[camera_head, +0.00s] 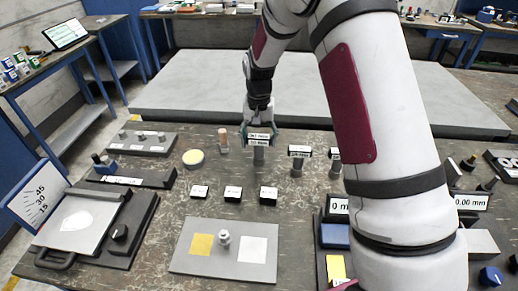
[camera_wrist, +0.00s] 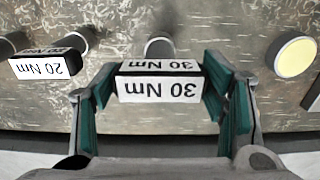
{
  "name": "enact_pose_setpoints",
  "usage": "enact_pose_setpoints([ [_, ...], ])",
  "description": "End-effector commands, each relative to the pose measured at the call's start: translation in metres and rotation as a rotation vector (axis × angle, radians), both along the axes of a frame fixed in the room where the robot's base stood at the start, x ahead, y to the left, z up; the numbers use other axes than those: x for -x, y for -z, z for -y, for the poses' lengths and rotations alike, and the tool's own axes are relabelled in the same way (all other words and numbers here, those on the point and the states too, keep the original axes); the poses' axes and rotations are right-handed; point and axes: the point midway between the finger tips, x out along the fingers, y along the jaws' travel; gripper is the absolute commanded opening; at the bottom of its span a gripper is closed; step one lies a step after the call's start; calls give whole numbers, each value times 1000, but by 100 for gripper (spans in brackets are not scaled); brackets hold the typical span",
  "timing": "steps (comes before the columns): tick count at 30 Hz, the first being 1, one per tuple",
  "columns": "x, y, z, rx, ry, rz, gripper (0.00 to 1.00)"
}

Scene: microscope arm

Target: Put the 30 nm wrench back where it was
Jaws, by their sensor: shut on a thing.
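The 30 Nm wrench (camera_head: 259,156) has a grey upright handle and a black head block with white labels. In the wrist view its head (camera_wrist: 158,88) reads "30 Nm", upside down, and sits between the green pads of my gripper (camera_wrist: 160,96). In the head view my gripper (camera_head: 259,131) reaches down from above and is shut on that head. The handle hangs below the head, close over the bench; I cannot tell whether its lower end touches. A similar 20 Nm wrench (camera_wrist: 46,66) shows to the left in the wrist view and to the right in the head view (camera_head: 298,153).
Three small black labelled blocks (camera_head: 233,193) stand in a row in front. A wooden-topped peg (camera_head: 223,139) and a yellow disc (camera_head: 193,157) are left of the wrench. Another labelled wrench (camera_head: 335,155) is partly behind my arm. A grey plate (camera_head: 203,265) lies at the front.

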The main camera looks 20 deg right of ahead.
Motion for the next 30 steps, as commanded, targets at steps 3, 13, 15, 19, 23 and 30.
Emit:
enact_pose_setpoints([
  [3, 0, 9, 0, 0, 0, -1, 15],
  [13, 0, 37, 0, 0, -1, 2, 15],
  [15, -1, 37, 0, 0, -1, 2, 15],
  [19, -1, 38, 0, -1, -1, 1, 15],
  [23, 0, 40, 0, 0, -1, 0, 77],
  [30, 0, 40, 0, 0, -1, 0, 86],
])
